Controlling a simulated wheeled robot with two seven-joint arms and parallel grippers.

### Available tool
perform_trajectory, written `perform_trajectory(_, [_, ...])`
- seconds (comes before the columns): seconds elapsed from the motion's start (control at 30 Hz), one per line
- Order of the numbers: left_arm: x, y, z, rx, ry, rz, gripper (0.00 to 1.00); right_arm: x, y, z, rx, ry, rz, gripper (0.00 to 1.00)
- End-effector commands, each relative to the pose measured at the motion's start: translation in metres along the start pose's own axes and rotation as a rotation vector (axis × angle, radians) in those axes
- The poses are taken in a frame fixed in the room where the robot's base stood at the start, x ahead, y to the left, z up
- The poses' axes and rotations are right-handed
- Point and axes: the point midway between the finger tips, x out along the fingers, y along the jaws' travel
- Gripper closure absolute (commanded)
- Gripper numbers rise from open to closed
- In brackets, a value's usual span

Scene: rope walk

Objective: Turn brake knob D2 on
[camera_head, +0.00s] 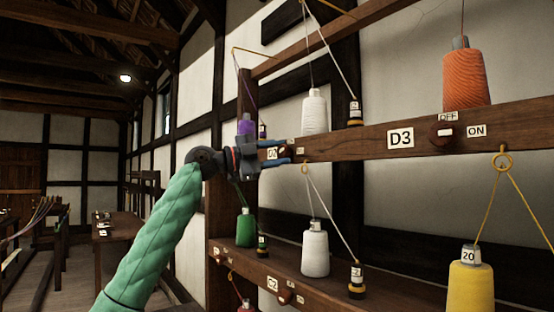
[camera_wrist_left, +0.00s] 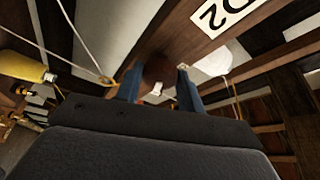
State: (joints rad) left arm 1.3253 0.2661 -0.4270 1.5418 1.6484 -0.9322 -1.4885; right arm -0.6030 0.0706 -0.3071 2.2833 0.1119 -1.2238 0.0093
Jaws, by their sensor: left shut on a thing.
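Brake knob D2 is a round dark red-brown knob (camera_wrist_left: 158,70) with a white pointer mark, on the wooden rail, close to the D2 label (camera_wrist_left: 222,14) in the left wrist view. My left gripper (camera_wrist_left: 158,84) has one blue finger on each side of the knob and is shut on it. In the head view, my left gripper (camera_head: 286,152) reaches the upper rail (camera_head: 345,145) from the left, and its fingers cover most of the knob. Small plates beside it are too small to read. My right gripper is not in view.
Knob D3 (camera_head: 441,133) has OFF above and ON at its right. Orange (camera_head: 466,80), white (camera_head: 315,110) and yellow (camera_head: 471,285) spools stand on the rack, with threads running past. The lower rail (camera_head: 325,296) carries more knobs. The aisle (camera_head: 60,275) at left has open floor.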

Motion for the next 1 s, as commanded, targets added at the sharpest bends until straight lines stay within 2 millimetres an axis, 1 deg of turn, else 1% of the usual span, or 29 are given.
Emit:
perform_trajectory(0.2, [0.0, -0.002, 0.0, 0.168, -0.001, 0.069, 0.85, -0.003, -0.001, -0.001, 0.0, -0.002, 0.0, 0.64])
perform_trajectory(0.5, [0.001, -0.002, -0.001, 0.327, 0.0, 0.137, 0.85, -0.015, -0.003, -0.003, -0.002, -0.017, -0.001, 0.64])
perform_trajectory(0.7, [0.0, -0.002, 0.0, 0.379, -0.001, 0.159, 0.85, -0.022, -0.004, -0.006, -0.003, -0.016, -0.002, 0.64])
perform_trajectory(1.0, [0.0, -0.002, 0.0, 0.396, -0.001, 0.166, 0.85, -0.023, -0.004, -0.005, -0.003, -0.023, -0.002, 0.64])
